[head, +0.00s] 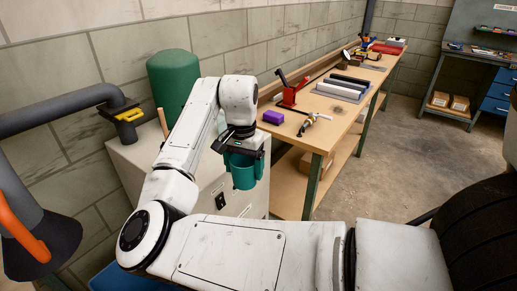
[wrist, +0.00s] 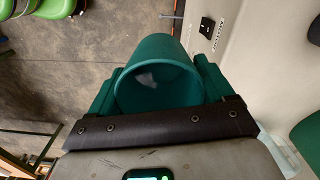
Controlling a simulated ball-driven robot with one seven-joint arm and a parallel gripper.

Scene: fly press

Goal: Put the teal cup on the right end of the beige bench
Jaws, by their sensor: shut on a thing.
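The teal cup (head: 243,173) hangs in my gripper (head: 243,157), in front of the pale cabinet and left of the bench's near end. In the wrist view the cup (wrist: 155,72) sits between the two green fingers, its open mouth facing the camera; a small pale patch shows inside. My gripper (wrist: 158,85) is shut on the cup. The beige bench (head: 345,118) runs from the middle of the head view back along the wall, with green legs and a lower shelf. The cup is apart from the bench.
The pale cabinet (head: 135,155) bears a green cylinder (head: 173,85). Open floor lies to the right.

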